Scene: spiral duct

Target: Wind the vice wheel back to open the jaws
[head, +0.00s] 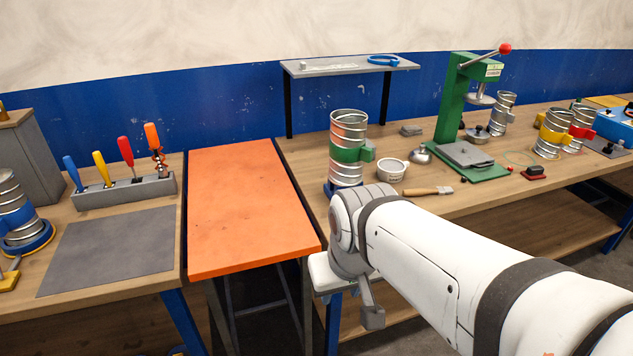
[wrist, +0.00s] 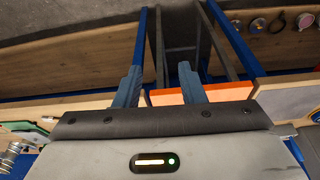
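I cannot make out a vice wheel or vice jaws for certain in either view. In the wrist view my gripper (wrist: 158,67) has its two dark blue fingers well apart, with nothing held between them. Beyond the fingers are dark bench legs and the edge of the orange bench panel (wrist: 205,93). In the head view my arm comes in from the lower right and ends at the front edge of the right bench (head: 480,203), beside the orange panel (head: 248,210). The fingers are not clearly visible there.
A duct with a green band (head: 347,145) stands near the arm, beside a white cup (head: 391,170) and a brush (head: 428,191). A green press (head: 450,105) stands behind. A tool rack (head: 124,193) and grey mat (head: 108,250) are left. The orange panel top is clear.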

